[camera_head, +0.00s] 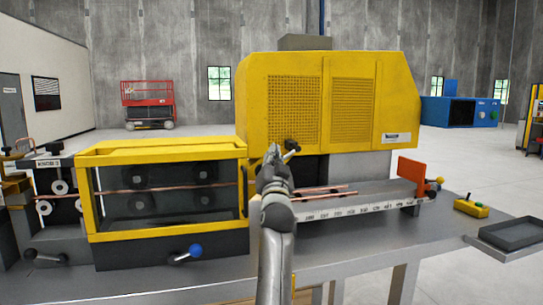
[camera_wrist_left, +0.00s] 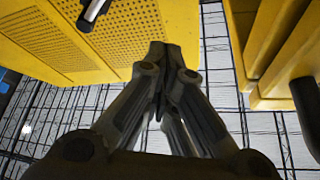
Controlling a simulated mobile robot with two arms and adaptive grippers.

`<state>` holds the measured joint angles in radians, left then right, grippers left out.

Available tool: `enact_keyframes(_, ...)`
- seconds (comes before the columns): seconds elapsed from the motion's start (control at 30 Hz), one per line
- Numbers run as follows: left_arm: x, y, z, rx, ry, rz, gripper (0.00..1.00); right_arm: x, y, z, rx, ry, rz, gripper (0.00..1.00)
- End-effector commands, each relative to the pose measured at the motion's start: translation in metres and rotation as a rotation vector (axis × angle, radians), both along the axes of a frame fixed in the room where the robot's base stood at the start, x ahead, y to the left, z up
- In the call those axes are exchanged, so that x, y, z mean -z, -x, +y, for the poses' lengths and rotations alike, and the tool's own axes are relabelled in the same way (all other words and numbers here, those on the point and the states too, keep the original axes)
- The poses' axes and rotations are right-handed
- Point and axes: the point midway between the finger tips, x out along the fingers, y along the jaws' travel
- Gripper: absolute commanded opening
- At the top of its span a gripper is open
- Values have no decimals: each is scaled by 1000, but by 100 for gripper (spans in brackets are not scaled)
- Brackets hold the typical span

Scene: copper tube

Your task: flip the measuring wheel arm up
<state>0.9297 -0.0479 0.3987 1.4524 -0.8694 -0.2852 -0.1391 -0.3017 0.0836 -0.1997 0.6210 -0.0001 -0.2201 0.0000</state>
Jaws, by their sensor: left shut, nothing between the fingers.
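The measuring unit (camera_head: 58,192) stands at the far left of the bench, with pale wheels and a copper tube passing through it. A dark arm-like part (camera_head: 14,154) shows at its upper left, but I cannot tell whether this is the measuring wheel arm or how it is set. My left gripper (camera_head: 272,152) is in front of the yellow machine, well to the right of the measuring unit. It is shut and empty. In the left wrist view, its fingertips (camera_wrist_left: 158,50) meet beside the yellow machine's perforated panel. My right gripper is not in view.
A yellow-framed guard box (camera_head: 165,147) stands between the measuring unit and my gripper. A dark handle (camera_head: 291,146) on the yellow machine (camera_head: 360,80) is close to my gripper. An orange plate (camera_head: 412,170), a yellow control box (camera_head: 470,206) and a grey tray (camera_head: 510,234) are to the right.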

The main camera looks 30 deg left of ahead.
Motion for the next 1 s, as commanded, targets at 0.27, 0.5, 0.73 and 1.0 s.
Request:
enact_keyframes(0.27, 34, 28, -42, 4, 3, 1, 0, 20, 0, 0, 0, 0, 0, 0)
enact_keyframes(0.5, 41, 40, -58, 3, 1, 1, 0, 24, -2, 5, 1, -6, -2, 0)
enact_keyframes(0.73, 41, 41, -59, 3, 1, 1, 0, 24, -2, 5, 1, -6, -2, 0)
enact_keyframes(1.0, 41, 41, -59, 3, 1, 1, 0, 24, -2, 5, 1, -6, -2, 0)
